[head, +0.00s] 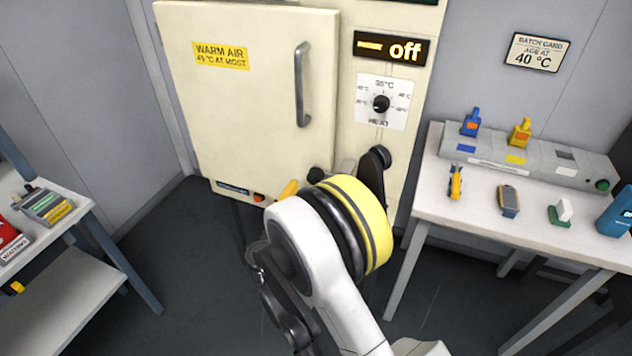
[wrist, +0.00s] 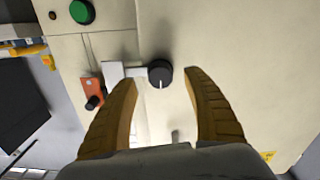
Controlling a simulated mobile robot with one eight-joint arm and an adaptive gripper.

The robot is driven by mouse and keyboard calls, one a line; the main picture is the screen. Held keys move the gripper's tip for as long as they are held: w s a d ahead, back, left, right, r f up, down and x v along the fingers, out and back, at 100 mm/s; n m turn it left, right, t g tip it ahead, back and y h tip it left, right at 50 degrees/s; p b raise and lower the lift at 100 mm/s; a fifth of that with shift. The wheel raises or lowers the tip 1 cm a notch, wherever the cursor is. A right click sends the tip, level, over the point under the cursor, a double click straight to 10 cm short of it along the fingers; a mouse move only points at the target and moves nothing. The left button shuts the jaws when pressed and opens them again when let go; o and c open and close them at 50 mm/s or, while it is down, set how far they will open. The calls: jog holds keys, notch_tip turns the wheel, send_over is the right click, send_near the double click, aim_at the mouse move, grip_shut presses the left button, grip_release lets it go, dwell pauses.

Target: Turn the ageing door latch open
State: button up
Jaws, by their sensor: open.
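The ageing door (head: 245,110) is a cream panel with a vertical grey handle (head: 303,85), and it looks closed. A round black knob with a white mark, which looks like the latch (wrist: 160,73), shows in the wrist view beside a pale plate. A black knob (head: 315,174) near the door's lower right corner in the head view seems to be the same one. My gripper (wrist: 161,80) is open, its two yellow-brown fingers on either side of the knob. Contact cannot be told. In the head view my wrist hides most of the gripper.
The cabinet has a lit "off" display (head: 390,49) and a heat dial (head: 381,104). A green button (wrist: 82,12) and an orange switch (wrist: 92,92) are near my fingers. A bench (head: 480,208) stands right and a shelf (head: 75,262) left, with dark floor between.

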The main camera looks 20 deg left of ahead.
aim_at(313, 181)
jog(key=shift+w+d+b, duration=0.15)
jog(key=shift+w+b, duration=0.35)
jog(key=shift+w, duration=1.75)
grip_shut()
